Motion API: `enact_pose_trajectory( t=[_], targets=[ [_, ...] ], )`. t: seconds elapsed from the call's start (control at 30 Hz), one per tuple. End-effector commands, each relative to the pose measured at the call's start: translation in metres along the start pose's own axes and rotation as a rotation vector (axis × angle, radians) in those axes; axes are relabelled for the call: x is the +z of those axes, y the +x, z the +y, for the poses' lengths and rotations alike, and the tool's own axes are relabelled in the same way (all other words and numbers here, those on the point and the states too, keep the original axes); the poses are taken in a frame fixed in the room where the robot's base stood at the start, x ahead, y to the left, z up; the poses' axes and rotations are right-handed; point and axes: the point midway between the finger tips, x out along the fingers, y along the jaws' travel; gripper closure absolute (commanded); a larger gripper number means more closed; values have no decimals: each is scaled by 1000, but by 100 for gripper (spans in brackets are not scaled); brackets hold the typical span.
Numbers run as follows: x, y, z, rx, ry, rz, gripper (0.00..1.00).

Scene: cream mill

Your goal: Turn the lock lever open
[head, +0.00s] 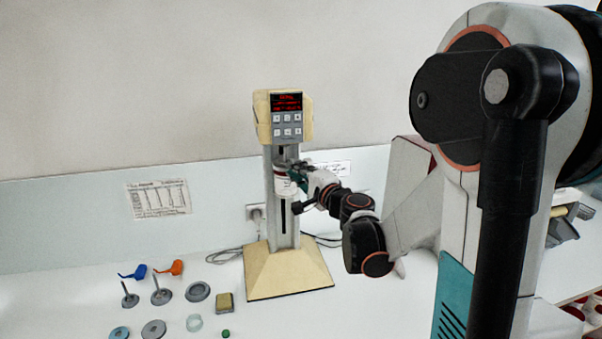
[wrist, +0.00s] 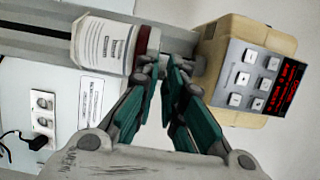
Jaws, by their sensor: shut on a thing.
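The cream mill (head: 288,205) stands on the bench with its display head at the top of a grey column. A white labelled container with a dark red band (head: 282,180) is mounted on the column below the head; it also shows in the wrist view (wrist: 103,43). My gripper (head: 297,172) is at the column beside the top of this container, under the head. In the wrist view its teal fingers (wrist: 167,64) are close together at the gap between the red band and the head. The lock lever lies between the fingertips, mostly hidden by them; its angle cannot be told.
Blue (head: 134,272) and orange (head: 170,268) scrapers, grey discs (head: 198,291) and small parts lie on the bench at left. A wall socket (head: 256,213) and cables are behind the mill.

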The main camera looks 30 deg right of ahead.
Motion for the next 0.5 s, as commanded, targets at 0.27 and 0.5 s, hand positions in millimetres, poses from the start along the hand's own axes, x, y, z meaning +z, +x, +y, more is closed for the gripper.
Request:
enact_pose_trajectory(
  t=[0.27,0.5],
  targets=[
    [23,4,2,0,0,226,100],
    [37,10,2,0,0,425,100]
  ],
)
